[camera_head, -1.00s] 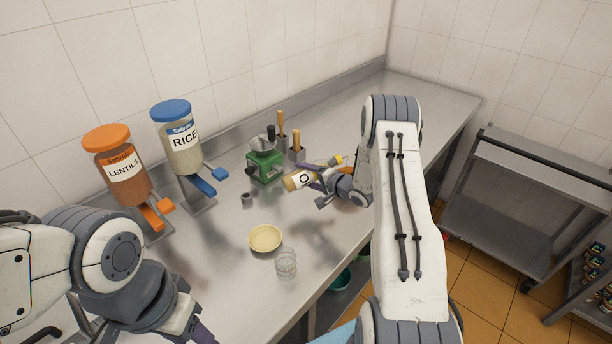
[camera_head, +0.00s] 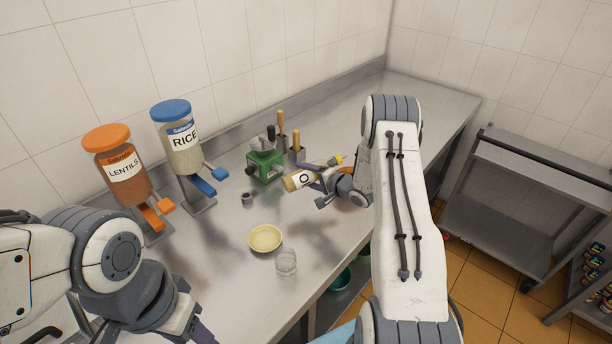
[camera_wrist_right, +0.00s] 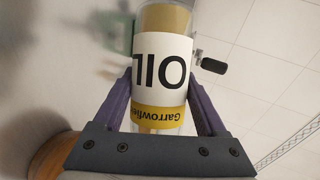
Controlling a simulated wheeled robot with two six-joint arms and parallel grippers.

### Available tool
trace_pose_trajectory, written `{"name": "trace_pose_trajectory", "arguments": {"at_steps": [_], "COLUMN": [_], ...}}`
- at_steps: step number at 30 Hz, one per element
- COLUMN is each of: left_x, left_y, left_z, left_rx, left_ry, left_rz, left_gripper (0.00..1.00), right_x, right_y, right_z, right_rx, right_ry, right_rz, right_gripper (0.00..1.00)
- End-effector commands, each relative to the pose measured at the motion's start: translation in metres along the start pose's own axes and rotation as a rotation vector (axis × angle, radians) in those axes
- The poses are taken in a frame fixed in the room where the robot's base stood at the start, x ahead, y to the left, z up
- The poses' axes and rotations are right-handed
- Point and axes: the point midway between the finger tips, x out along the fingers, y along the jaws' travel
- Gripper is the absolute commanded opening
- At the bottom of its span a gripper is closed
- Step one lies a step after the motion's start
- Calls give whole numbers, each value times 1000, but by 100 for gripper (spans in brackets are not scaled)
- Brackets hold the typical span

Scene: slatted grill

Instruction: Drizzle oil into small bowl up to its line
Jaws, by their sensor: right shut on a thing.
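The oil bottle (camera_head: 299,180) has a white label and yellowish contents. It is strongly tilted above the counter, behind and right of the small bowl. My right gripper (camera_head: 325,180) is shut on it. In the right wrist view, purple fingers clasp the sides of the bottle (camera_wrist_right: 162,65), whose label reads OIL. The small pale-yellow bowl (camera_head: 265,238) stands on the counter. No line on it can be made out, and no oil shows in it. My left gripper (camera_head: 203,334) is only partly in view at the bottom edge, its fingers mostly cut off.
A clear glass (camera_head: 286,262) stands just right of the bowl, near the counter's front edge. Lentils (camera_head: 125,170) and rice (camera_head: 182,140) dispensers stand at left. The far right counter (camera_head: 430,100) is clear.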

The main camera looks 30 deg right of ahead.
Motion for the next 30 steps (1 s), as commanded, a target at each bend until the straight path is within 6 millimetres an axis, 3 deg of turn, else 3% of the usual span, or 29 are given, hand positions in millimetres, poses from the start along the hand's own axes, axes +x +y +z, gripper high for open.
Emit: {"name": "trace_pose_trajectory", "arguments": {"at_steps": [13,30], "left_x": [0,-18], "left_y": [0,1], "left_z": [0,-1], "left_rx": [0,0], "left_ry": [0,0], "left_rz": [0,0], "left_gripper": [50,50], "right_x": [0,-21], "right_y": [-1,-30], "right_z": [0,-32], "right_rx": [29,-390], "right_ry": [-8,116], "right_rz": [-16,156], "right_gripper": [0,0]}}
